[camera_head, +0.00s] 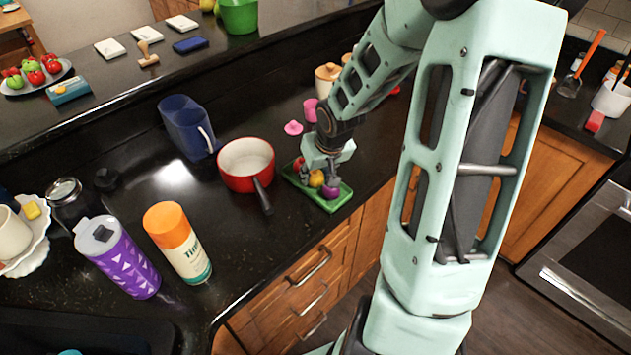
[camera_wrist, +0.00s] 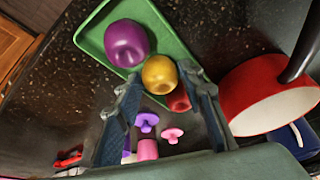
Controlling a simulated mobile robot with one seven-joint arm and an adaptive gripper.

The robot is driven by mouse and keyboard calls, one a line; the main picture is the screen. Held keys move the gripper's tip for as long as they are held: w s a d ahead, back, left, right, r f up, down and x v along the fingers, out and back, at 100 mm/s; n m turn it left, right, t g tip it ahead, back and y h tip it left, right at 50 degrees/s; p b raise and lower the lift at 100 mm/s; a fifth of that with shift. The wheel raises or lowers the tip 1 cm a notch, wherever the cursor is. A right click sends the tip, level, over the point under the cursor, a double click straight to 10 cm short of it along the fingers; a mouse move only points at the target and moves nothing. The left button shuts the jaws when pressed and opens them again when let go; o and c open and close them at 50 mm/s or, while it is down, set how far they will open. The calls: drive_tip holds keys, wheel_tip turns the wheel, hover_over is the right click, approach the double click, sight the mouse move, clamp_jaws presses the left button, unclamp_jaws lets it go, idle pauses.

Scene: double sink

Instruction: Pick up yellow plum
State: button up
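The yellow plum (camera_head: 316,178) lies on a green tray (camera_head: 337,205) near the counter's front edge. In the wrist view the yellow plum (camera_wrist: 159,75) sits between a larger purple fruit (camera_wrist: 126,43) and a red fruit (camera_wrist: 178,100). My gripper (camera_head: 318,170) points down over the tray. In the wrist view my gripper (camera_wrist: 159,77) is open, with one finger on each side of the yellow plum. A small gap seems to show on each side; I cannot tell whether either finger touches it.
A blue pitcher (camera_head: 188,127) stands behind. Pink items (camera_head: 293,127) lie beyond the tray. An orange-capped bottle (camera_head: 178,243) and purple tumbler (camera_head: 118,258) stand farther left.

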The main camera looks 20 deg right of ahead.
drive_tip(key=shift+w+f, duration=0.15)
drive_tip(key=shift+f, duration=0.15)
drive_tip(key=c, duration=0.8)
drive_tip(key=shift+r, duration=0.1)
